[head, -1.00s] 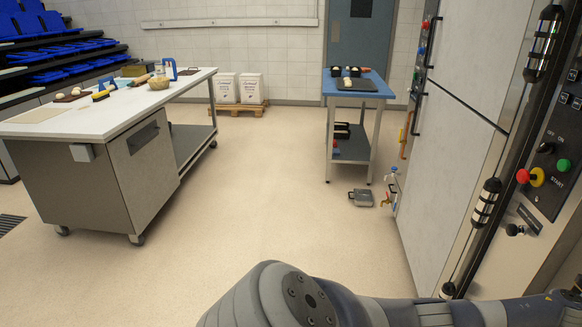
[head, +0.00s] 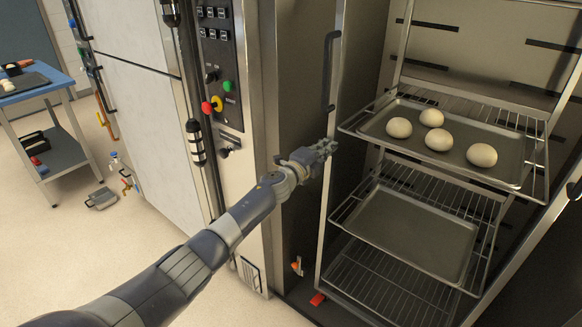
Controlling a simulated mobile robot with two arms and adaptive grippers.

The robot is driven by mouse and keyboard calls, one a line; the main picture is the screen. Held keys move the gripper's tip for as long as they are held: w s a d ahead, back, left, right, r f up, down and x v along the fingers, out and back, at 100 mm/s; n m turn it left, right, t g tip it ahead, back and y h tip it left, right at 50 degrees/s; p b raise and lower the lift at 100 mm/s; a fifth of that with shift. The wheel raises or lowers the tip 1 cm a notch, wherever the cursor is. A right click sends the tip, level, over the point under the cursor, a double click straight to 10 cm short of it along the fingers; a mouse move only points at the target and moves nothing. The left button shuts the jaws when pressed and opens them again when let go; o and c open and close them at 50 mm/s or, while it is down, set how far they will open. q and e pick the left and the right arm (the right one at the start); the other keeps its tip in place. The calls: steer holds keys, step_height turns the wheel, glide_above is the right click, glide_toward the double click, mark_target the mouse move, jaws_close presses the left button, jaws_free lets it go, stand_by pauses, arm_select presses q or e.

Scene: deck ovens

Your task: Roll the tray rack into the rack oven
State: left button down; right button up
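The tray rack (head: 324,215) stands at the right in the head view, a metal frame with wire shelves. Its upper tray (head: 458,143) holds several pale dough balls (head: 438,139). A lower tray (head: 415,232) is empty. Steel walls with dark slots (head: 550,47) rise behind the rack; I cannot tell how far it stands inside the oven. My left gripper (head: 324,150) is at the rack's left upright, at about upper-tray height. Its fingers are too small to tell whether they are open or closed on the post. My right gripper does not show.
A control panel (head: 220,62) with coloured buttons is left of the rack. A dark vertical handle (head: 331,70) is above my gripper. A red piece (head: 317,299) is low at the rack's foot. A blue-topped table (head: 30,88) stands far left, with open floor before it.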

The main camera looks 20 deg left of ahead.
arm_select(q)
steer(key=f+v, duration=0.1)
steer(key=v, duration=1.1)
steer(key=s+a+f+n+g+y, duration=0.2)
steer(key=f+n, duration=0.1)
steer(key=f, duration=0.7)
steer(key=s+a+f+n+g+y, duration=0.1)
steer(key=s+a+f+n, duration=0.15)
steer(key=f, duration=0.75)
steer(key=s+f+n+g+y, duration=0.1)
steer(key=s+f+n+g, duration=0.15)
steer(key=s+f, duration=0.6)
steer(key=s+f+n+g+y, duration=0.1)
steer(key=s+f+n+g, duration=0.15)
steer(key=s+f, duration=0.65)
steer(key=s+d+f+n+g, duration=0.2)
steer(key=s+f, duration=0.5)
steer(key=s, duration=0.7)
steer(key=s+d+f+n+g+p, duration=0.1)
steer(key=s+f+n+g, duration=0.2)
steer(key=s+f, duration=0.5)
steer(key=s+d+f+n+g, duration=0.2)
steer(key=s+f, duration=0.6)
steer(key=s, duration=1.2)
steer(key=shift+d+n+g, duration=0.35)
steer(key=shift+n+g, duration=0.3)
steer(key=shift+g, duration=0.05)
steer(key=shift+s+f, duration=0.1)
